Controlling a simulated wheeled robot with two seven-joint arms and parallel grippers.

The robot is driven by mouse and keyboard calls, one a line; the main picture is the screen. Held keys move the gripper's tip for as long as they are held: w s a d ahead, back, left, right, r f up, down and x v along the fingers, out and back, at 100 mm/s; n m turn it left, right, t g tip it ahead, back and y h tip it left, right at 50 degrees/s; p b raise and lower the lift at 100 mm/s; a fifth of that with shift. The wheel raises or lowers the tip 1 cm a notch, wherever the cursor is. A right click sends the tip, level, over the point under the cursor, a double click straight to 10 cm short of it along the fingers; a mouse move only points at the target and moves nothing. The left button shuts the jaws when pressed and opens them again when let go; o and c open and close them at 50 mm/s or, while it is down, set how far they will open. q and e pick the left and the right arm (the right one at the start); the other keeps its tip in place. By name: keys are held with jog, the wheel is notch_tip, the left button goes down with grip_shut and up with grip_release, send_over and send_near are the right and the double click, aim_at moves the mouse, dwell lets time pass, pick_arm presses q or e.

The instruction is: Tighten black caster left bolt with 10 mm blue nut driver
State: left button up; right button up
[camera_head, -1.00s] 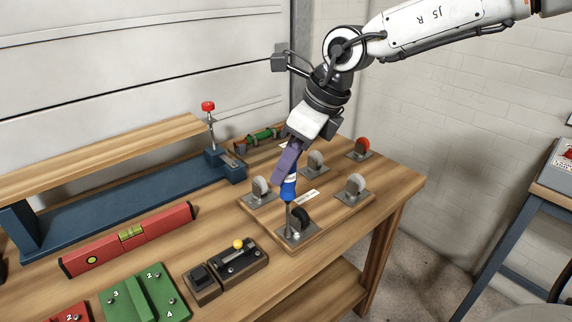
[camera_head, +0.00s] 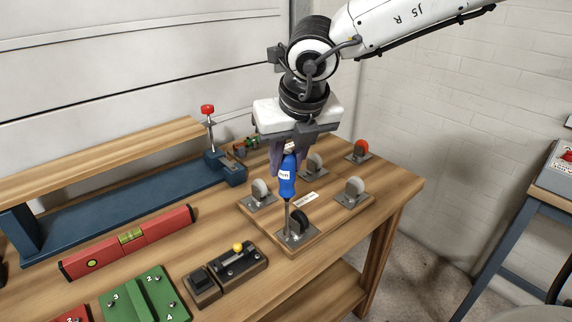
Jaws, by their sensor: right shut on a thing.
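My right gripper (camera_head: 288,160) is shut on the handle of the blue nut driver (camera_head: 287,182), which stands upright. The driver's shaft points down and its tip meets the left side of the black caster's plate (camera_head: 290,237), where the left bolt is hidden under it. The black caster (camera_head: 299,220) sits at the front corner of the wooden caster board (camera_head: 325,223). My left gripper is not in view.
Grey casters (camera_head: 354,188) stand on the same board, and a red caster (camera_head: 361,149) stands behind it.

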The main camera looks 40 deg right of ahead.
jog(key=shift+r+p, duration=0.9)
jog(key=shift+r, duration=1.85)
